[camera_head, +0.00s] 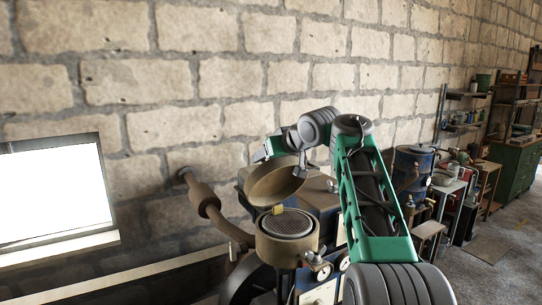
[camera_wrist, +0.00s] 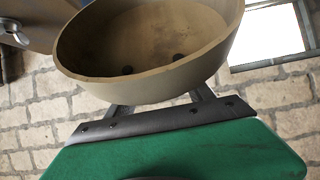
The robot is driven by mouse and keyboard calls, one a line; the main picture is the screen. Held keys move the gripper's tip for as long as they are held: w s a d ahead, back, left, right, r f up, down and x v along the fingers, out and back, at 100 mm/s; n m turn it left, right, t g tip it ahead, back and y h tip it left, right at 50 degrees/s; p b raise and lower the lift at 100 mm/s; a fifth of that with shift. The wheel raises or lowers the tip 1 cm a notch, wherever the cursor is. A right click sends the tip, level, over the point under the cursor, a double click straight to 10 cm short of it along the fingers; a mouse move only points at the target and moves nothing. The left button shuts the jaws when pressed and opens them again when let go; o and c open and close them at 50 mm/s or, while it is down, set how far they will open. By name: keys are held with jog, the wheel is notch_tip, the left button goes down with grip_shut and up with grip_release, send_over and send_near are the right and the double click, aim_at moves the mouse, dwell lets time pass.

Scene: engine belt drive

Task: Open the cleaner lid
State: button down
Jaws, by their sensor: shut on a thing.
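The cleaner lid (camera_head: 275,183) is a round, tan, bowl-like cover. It stands tilted up above the cleaner body (camera_head: 280,251), apart from its rim on the near side, so the round mesh top (camera_head: 289,223) shows. A small yellow piece (camera_head: 278,209) sits at the body's rim. My gripper (camera_head: 301,170) is at the lid's right edge and is shut on it. In the wrist view the hollow inside of the lid (camera_wrist: 145,45) faces the camera, and my gripper's fingers (camera_wrist: 160,108) reach its near edge; their tips are hidden by the lid.
A rusty pipe (camera_head: 207,200) rises left of the cleaner. A stone wall with a bright window (camera_head: 52,190) is behind. A blue drum (camera_head: 412,165), shelves and a green cabinet (camera_head: 516,168) stand at the right. Open floor lies at the far right.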

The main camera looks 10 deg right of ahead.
jog(key=shift+f, duration=0.45)
jog(key=c, duration=0.7)
grip_release()
jog(key=shift+c, duration=0.2)
jog(key=o, duration=0.4)
jog(key=shift+r, duration=0.15)
jog(key=shift+c, duration=0.2)
jog(key=b+v, duration=0.1)
jog(key=v, duration=0.6)
jog(key=shift+s+r, duration=0.25)
jog(key=shift+s, duration=0.1)
